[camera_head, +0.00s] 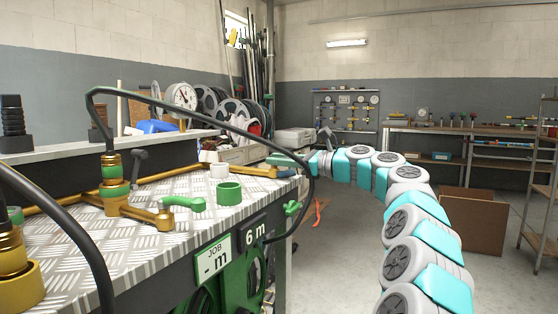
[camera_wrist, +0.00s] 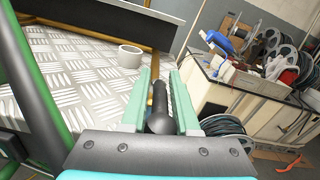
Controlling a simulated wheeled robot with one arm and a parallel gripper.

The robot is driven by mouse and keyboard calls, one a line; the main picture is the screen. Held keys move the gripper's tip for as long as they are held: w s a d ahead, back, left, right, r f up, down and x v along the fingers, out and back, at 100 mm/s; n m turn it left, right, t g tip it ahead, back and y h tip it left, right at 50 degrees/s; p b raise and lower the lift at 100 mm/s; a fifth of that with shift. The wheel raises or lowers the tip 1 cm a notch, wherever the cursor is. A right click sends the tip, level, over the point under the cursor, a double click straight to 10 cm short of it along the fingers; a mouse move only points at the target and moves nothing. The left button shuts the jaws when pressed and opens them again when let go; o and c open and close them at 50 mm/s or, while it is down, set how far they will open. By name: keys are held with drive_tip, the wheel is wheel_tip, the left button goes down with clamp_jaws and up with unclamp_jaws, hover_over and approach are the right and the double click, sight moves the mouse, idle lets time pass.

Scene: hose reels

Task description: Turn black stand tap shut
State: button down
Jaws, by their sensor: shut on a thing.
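A black tap lever (camera_wrist: 160,108) with a rounded end lies between my fingers in the wrist view, with some brass behind it. My gripper (camera_wrist: 160,95) is shut on this lever. In the head view my gripper (camera_head: 284,159) is at the far right corner of the bench, by the end of a brass pipe (camera_head: 255,171). The lever there is mostly hidden by my fingers, and its turn angle cannot be told. A green tap lever (camera_head: 186,203) sits on a nearer brass pipe.
A white ring (camera_head: 219,171) and a green ring (camera_head: 229,192) stand on the tread-plate bench top (camera_head: 130,238). A black hose (camera_head: 225,127) arches over the bench and down its right side. A cardboard box (camera_head: 470,220) stands on the floor at the right.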

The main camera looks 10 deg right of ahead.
drive_tip(key=shift+s+a+r+m+t+h+p, duration=0.15)
drive_tip(key=shift+m+t+h+p, duration=0.5)
drive_tip(key=shift+p, duration=0.5)
drive_tip(key=shift+t, duration=0.35)
drive_tip(key=shift+s+a+m+t+h+p, duration=0.1)
drive_tip(key=shift+m+t+h+p, duration=1)
drive_tip(key=shift+h, duration=0.25)
drive_tip(key=shift+s+a+f+m+t+h, duration=0.15)
drive_tip(key=shift+m+t+h, duration=0.15)
drive_tip(key=shift+m+h, duration=0.25)
drive_tip(key=shift+w+a+f+m+t+h, duration=0.1)
drive_tip(key=shift+m+t+h, duration=0.25)
drive_tip(key=shift+h, duration=0.3)
drive_tip(key=m+h+b, duration=0.1)
drive_tip(key=h, duration=0.1)
drive_tip(key=m+t+h+b, duration=0.1)
drive_tip(key=m+h, duration=0.1)
drive_tip(key=m+t+h+b, duration=0.1)
drive_tip(key=h, duration=0.1)
drive_tip(key=shift+a+f+m+h+b, duration=0.1)
drive_tip(key=shift+a+m+h+b, duration=0.15)
drive_tip(key=shift+h+b, duration=0.05)
drive_tip(key=shift+r+m+g+h+b, duration=0.15)
drive_tip(key=shift+m+h+b, duration=0.3)
drive_tip(key=shift+m+h, duration=0.7)
drive_tip(key=shift+r+m+g+h+b, duration=0.1)
drive_tip(key=shift+m+h+b, duration=0.4)
drive_tip(key=shift+h, duration=1.15)
drive_tip(key=shift+m, duration=0.25)
